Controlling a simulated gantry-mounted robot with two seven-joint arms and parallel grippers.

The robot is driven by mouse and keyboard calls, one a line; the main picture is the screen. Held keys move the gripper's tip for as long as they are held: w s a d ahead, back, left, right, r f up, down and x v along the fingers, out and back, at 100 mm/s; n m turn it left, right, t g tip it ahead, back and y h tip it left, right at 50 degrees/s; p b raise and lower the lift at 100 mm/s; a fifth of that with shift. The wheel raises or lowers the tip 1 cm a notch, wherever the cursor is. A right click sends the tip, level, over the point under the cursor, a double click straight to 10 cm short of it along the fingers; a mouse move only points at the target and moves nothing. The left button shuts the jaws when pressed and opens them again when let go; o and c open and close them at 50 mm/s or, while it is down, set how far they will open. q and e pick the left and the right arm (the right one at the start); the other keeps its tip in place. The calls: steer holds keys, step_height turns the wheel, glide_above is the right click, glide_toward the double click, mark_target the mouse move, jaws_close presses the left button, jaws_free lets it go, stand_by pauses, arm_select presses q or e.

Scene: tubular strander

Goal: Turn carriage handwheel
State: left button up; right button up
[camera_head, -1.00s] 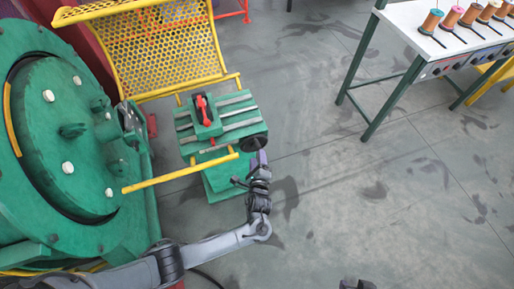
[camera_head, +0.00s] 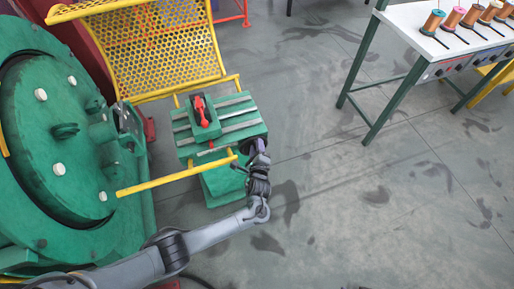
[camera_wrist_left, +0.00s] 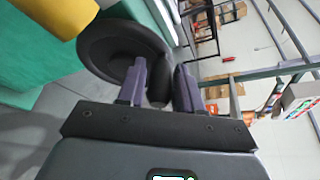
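The carriage handwheel (camera_head: 246,146) is a dark wheel on the right side of the green carriage (camera_head: 222,180), partly covered by my left gripper (camera_head: 259,148) in the head view. In the left wrist view, the black wheel (camera_wrist_left: 107,46) shows beyond the purple fingers of my left gripper (camera_wrist_left: 160,78). A dark handle (camera_wrist_left: 158,92) of the wheel lies between the two fingers. Little or no gap shows beside it, and I cannot tell whether the fingers press on it. My right gripper is not in view.
A yellow bar (camera_head: 175,179) runs in front of the carriage. A red lever (camera_head: 201,111) stands on the carriage top. The large green machine (camera_head: 45,150) fills the left, with a yellow mesh guard (camera_head: 150,45) behind. A table of spools (camera_head: 400,15) stands at right; the floor between is clear.

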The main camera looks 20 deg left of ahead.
mark_target(250, 144)
arm_select(q)
jaws_close()
steer(key=shift+s+a, duration=0.1)
steer(key=shift+s+a+n, duration=0.15)
steer(key=shift+n, duration=0.35)
steer(key=n+t, duration=0.1)
steer(key=s+a+n, duration=0.1)
steer(key=shift+a+f+n+t, duration=0.1)
steer(key=shift+f+n+t, duration=0.3)
steer(key=shift+s+a+f+n+t+b, duration=0.15)
steer(key=shift+s+n+t+b, duration=0.05)
steer(key=shift+n+b, duration=0.2)
steer(key=shift+s+a+f+n+t+b, duration=0.15)
steer(key=shift+n+t+b, duration=0.1)
steer(key=shift+n, duration=0.25)
